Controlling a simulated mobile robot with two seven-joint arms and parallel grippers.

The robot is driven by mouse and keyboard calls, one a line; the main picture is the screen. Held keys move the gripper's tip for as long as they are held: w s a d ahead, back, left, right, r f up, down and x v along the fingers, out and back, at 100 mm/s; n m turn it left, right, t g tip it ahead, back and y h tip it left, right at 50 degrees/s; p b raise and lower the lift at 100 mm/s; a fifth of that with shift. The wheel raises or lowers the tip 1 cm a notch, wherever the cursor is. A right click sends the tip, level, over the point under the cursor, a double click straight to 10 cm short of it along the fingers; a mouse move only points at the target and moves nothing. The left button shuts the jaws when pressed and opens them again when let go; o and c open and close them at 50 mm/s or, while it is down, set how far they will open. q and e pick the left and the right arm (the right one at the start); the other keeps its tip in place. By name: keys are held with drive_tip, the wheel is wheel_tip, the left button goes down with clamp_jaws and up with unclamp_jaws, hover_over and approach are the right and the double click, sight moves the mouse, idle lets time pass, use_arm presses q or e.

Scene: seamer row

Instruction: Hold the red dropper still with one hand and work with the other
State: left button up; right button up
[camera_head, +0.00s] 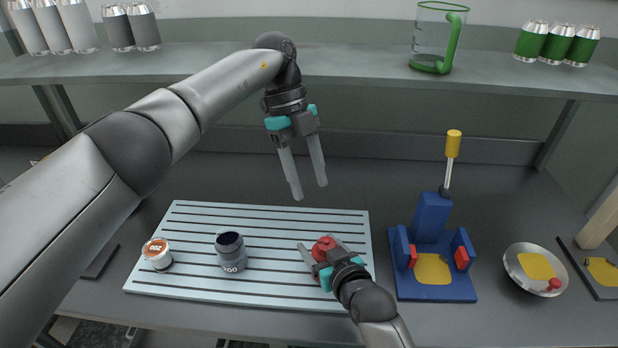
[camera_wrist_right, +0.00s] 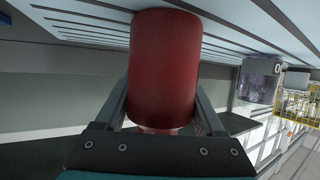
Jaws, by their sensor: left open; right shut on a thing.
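The red dropper (camera_head: 323,246) is at the right end of the pale ribbed mat (camera_head: 190,282). My right gripper (camera_head: 318,262) is shut on it. In the right wrist view the red dropper (camera_wrist_right: 165,70) fills the space between the two fingers, and its far end is close to the ribbed surface. My left gripper (camera_head: 308,188) is open and empty, above and behind the mat with its fingers pointing down. A dark grey jar (camera_head: 231,255) stands on the middle of the mat.
A blue seamer (camera_head: 432,225) with a yellow-handled lever (camera_head: 453,145) stands right of the mat. A metal dish (camera_head: 536,270) with a yellow patch is farther right. A shelf (camera_head: 330,65) behind holds several cans and a green-handled jug (camera_head: 437,38).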

drive_tip(key=o, duration=1.5)
